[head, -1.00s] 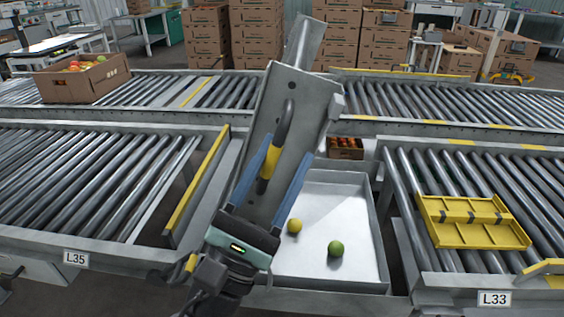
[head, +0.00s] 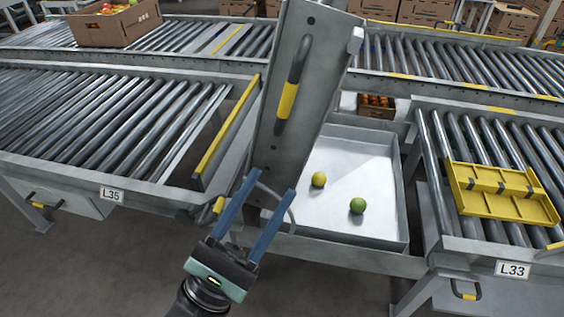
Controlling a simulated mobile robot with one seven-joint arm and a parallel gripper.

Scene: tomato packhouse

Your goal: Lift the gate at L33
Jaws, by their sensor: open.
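The L33 label (head: 513,270) is on the front frame of the right-hand roller lane. A grey metal gate panel (head: 275,140) stands raised and slightly tilted in the gap between the L35 lane and the L33 lane. It carries a dark handle with a yellow grip (head: 288,97). The panel's lower hinge is not clearly visible.
The L35 lane (head: 112,194) lies left with a yellow-edged end plate. A white tray (head: 340,142) behind the gap holds a yellow and a green tomato. A yellow divider (head: 503,192) lies on the L33 rollers. Open floor (head: 330,292) shows in front.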

